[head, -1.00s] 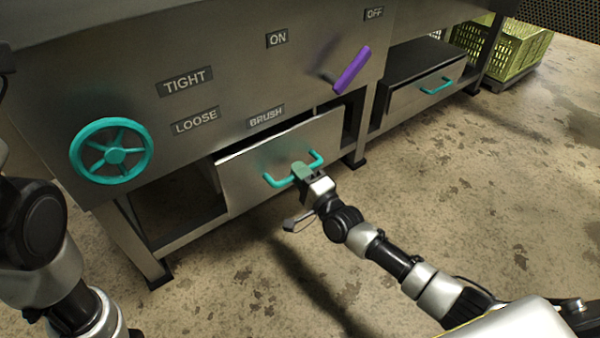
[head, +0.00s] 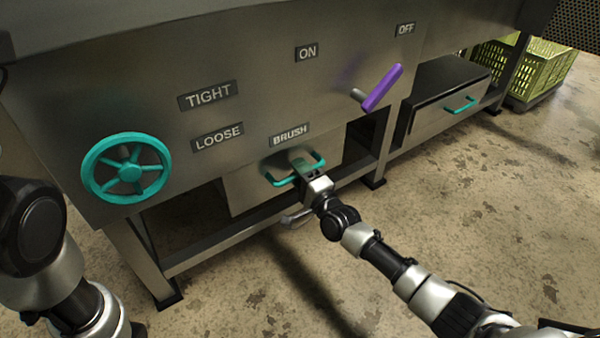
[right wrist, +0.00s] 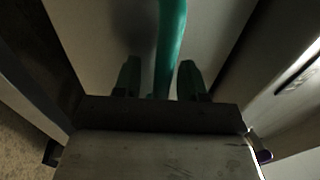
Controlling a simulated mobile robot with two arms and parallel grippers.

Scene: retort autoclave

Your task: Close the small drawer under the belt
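The small drawer (head: 240,190), a grey metal front with a teal bar handle (head: 275,180), sits below the BRUSH label (head: 290,135). Its front is back at the machine panel's lower edge, and no open top shows. Whether it is fully in, I cannot tell. My right gripper (head: 302,165) is at the handle. In the right wrist view the teal handle (right wrist: 171,40) passes between the two fingers (right wrist: 160,82), with a gap visible on the left side. My left arm shows at the left edge; its gripper is out of view.
A teal handwheel (head: 126,168) is on the panel at left, and a purple lever (head: 382,88) at upper right. Another drawer with a teal handle (head: 461,105) sits right of a frame leg. A yellow-green crate (head: 535,65) stands behind. The floor in front is clear.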

